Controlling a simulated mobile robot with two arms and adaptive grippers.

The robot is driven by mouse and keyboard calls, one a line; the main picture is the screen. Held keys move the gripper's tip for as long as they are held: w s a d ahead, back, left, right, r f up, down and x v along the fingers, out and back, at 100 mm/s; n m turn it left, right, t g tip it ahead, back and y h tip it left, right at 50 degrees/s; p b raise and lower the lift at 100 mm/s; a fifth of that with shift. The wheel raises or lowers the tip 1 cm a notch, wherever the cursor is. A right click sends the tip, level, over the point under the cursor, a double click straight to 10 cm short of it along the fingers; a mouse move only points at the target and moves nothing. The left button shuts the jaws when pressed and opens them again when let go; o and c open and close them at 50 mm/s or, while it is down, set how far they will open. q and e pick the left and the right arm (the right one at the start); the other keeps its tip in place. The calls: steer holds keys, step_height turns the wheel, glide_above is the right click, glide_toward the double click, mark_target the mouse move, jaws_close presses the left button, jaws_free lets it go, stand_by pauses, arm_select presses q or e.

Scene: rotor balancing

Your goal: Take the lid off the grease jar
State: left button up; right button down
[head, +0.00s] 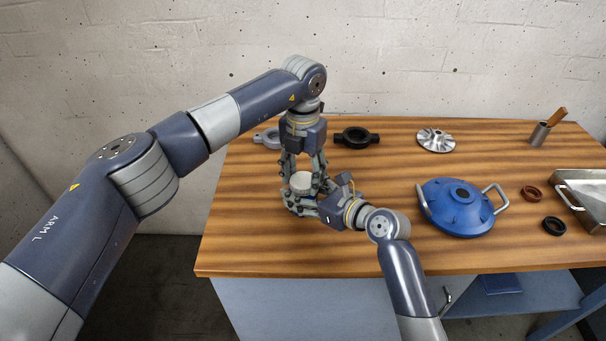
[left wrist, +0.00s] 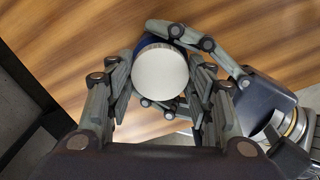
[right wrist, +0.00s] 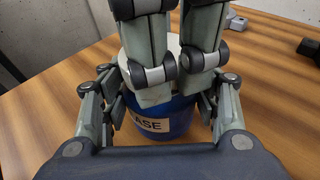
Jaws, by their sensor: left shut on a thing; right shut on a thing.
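The grease jar (right wrist: 178,122) is blue with a label that partly reads "ASE". It stands upright on the wooden table in the right wrist view. Its lid (left wrist: 160,80) is a round white disc, seen from above in the left wrist view. My left gripper (head: 301,178) points down from above and is shut on the lid. My right gripper (right wrist: 160,108) comes in level from the side, low down, and is shut around the jar body. In the head view the fingers hide most of the jar; the white lid (head: 301,182) shows between them.
Behind the jar lie a grey ring part (head: 268,138) and a black ring part (head: 357,137).

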arm_select(q)
steer(key=o, duration=1.2)
arm_select(e)
steer(key=shift+f, duration=0.1)
arm_select(q)
step_height(320, 180, up, 4)
steer(key=shift+r, duration=0.2)
steer(key=shift+c, duration=0.5)
step_height(320, 180, up, 3)
steer(key=m, duration=0.3)
steer(key=shift+r, duration=0.15)
step_height(320, 180, down, 8)
steer(key=shift+r, duration=0.15)
steer(key=shift+c, duration=0.5)
steer(key=c, duration=1)
